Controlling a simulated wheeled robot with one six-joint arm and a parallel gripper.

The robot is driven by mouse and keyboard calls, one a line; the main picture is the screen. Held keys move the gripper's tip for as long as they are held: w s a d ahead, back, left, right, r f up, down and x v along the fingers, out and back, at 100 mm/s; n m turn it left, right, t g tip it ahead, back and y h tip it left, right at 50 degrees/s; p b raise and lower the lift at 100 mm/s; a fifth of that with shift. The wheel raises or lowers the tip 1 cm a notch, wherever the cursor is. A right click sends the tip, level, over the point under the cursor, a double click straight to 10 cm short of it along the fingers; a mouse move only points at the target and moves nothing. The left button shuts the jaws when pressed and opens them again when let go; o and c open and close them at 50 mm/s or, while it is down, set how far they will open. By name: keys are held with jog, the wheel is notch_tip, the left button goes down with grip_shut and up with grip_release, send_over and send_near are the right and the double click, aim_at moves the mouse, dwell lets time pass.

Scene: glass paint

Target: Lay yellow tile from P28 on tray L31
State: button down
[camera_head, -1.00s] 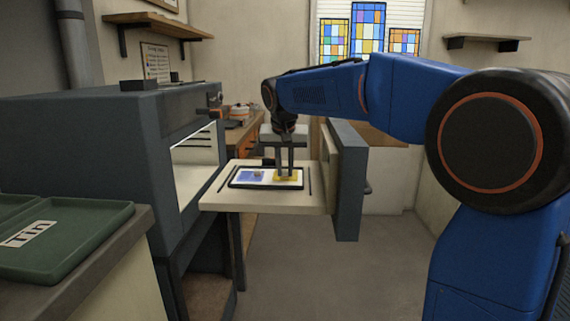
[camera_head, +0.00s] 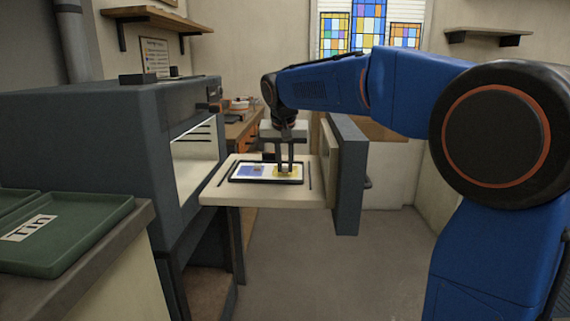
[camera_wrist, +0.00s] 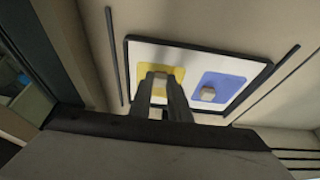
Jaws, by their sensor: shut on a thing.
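The yellow tile (camera_wrist: 178,75) lies on a white, dark-rimmed tray (camera_wrist: 128,52), beside a blue tile (camera_wrist: 232,80). My gripper (camera_wrist: 165,80) points down at the yellow tile, its fingers shut on the small pale knob (camera_wrist: 159,78) on it. In the head view my gripper (camera_head: 284,170) is over the right part of the tray (camera_head: 234,179), and the yellow tile (camera_head: 286,175) shows under the fingertips. The blue tile (camera_head: 252,170) sits to its left, with its own knob. No label can be read on this tray.
The tray rests on a pale slab (camera_head: 262,195) drawn out from a grey kiln-like cabinet (camera_head: 110,130). A thick door panel (camera_head: 345,175) stands at the slab's right. Green trays (camera_head: 75,240), one labelled "Tin", lie on a counter at front left. The floor is clear.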

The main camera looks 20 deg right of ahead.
dwell(0.4)
jog(key=c, duration=1.6)
grip_release()
jog(key=shift+r, duration=3.5)
jog(key=shift+s, duration=0.15)
